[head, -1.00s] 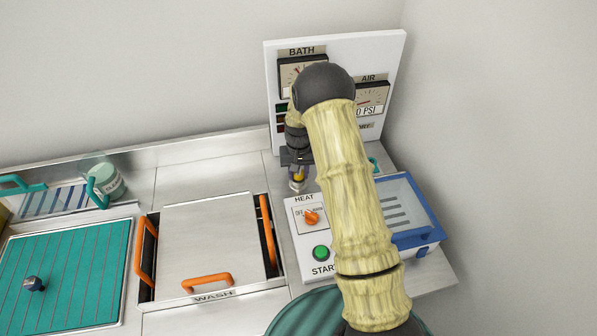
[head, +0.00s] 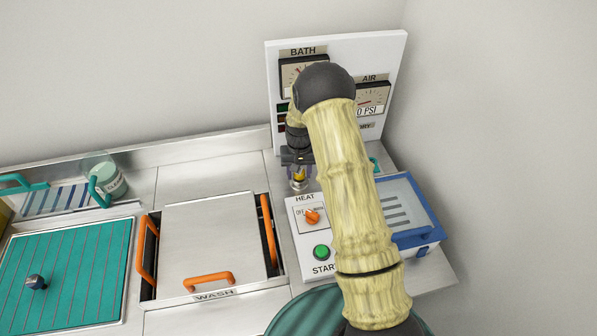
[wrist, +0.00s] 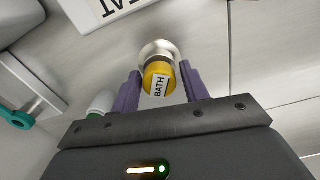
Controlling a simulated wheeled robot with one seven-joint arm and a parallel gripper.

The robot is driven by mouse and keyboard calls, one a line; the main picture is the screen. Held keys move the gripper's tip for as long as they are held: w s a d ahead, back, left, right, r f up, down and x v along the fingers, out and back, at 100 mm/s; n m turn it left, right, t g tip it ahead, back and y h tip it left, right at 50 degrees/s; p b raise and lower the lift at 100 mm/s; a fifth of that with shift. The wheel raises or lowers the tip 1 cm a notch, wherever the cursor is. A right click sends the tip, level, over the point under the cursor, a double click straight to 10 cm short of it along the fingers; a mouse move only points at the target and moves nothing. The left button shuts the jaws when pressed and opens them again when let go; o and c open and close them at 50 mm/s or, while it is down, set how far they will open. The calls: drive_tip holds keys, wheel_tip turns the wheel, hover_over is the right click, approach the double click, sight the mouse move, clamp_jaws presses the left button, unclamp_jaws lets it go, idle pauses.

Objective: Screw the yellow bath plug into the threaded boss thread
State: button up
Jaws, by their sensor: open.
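The yellow bath plug (wrist: 158,78), with a white BATH label, sits end-on against the silver threaded boss (wrist: 157,48) in the wrist view. In the head view the plug (head: 299,174) stands upright on top of the boss (head: 298,186), behind the heat panel. How deep its thread sits is hidden. My gripper (wrist: 160,70) is open, with one purple finger on each side of the plug and a narrow gap visible beside it. In the head view my gripper (head: 298,172) points down over the plug, partly covered by my arm.
The gauge panel (head: 275,70) stands close behind. The heat and start panel (head: 327,258) is in front, and a blue-framed box (head: 425,235) is to the right. The lidded wash bath (head: 210,240) is at left.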

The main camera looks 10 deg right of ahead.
drive_tip(key=shift+n, duration=0.9)
drive_tip(key=shift+n, duration=0.9)
drive_tip(key=shift+d+n+p, duration=0.1)
drive_tip(key=shift+n+p, duration=0.25)
drive_tip(key=shift+n, duration=0.45)
drive_tip(key=shift+n, duration=0.9)
